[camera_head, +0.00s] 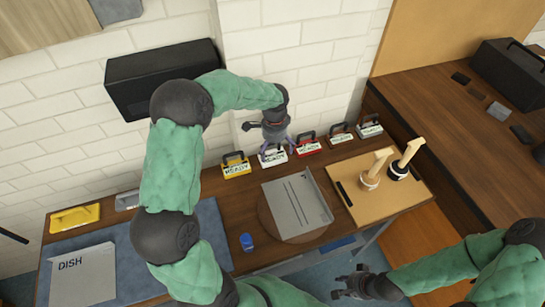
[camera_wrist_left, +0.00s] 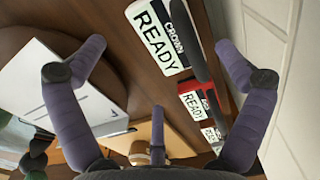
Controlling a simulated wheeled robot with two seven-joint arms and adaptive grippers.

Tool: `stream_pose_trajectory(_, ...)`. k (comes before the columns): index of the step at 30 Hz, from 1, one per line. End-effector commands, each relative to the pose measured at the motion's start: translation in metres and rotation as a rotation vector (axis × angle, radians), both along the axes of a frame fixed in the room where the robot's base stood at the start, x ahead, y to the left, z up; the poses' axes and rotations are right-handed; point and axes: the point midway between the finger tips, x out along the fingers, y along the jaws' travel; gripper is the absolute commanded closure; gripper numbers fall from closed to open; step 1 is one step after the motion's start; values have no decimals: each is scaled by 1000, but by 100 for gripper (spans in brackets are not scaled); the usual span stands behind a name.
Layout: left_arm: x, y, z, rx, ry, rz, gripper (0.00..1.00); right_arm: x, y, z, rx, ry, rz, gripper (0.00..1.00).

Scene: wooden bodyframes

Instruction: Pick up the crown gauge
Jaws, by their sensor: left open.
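The crown gauge (camera_head: 271,158) is a white block with a dark handle, standing in the row at the back of the bench. In the left wrist view the crown gauge (camera_wrist_left: 158,40) shows its label "CROWN READY". My left gripper (camera_head: 280,145) is just above it, open and empty. In the left wrist view the fingers of my left gripper (camera_wrist_left: 160,62) are spread wide, with the crown gauge between and beyond them, apart from it. Part of the gauge is hidden by the gripper in the head view. My right gripper (camera_head: 348,285) is low at the front, with fingers spread and empty.
A yellow gauge (camera_head: 236,166) stands left of it and a red gauge (camera_head: 307,145) close on its right, with more gauges beyond. A grey plate (camera_head: 290,205) lies on a round board in front. The wall (camera_head: 240,100) is close behind.

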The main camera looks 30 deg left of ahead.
Motion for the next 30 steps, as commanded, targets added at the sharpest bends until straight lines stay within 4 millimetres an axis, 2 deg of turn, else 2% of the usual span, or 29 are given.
stream_pose_trajectory(10,-1,3,-46,0,3,-1,0,0,0,-20,0,0,0,69)
stream_pose_trajectory(18,0,4,-49,0,0,-1,0,0,0,-20,0,0,0,69)
stream_pose_trajectory(19,0,4,-49,0,0,-1,3,0,0,-20,0,0,0,69)
stream_pose_trajectory(20,0,4,-49,0,0,-1,11,0,0,-20,0,0,0,69)
stream_pose_trajectory(25,0,4,-49,0,0,-1,59,0,0,-20,0,0,0,69)
stream_pose_trajectory(30,0,4,-49,0,0,0,60,0,0,-20,0,0,0,69)
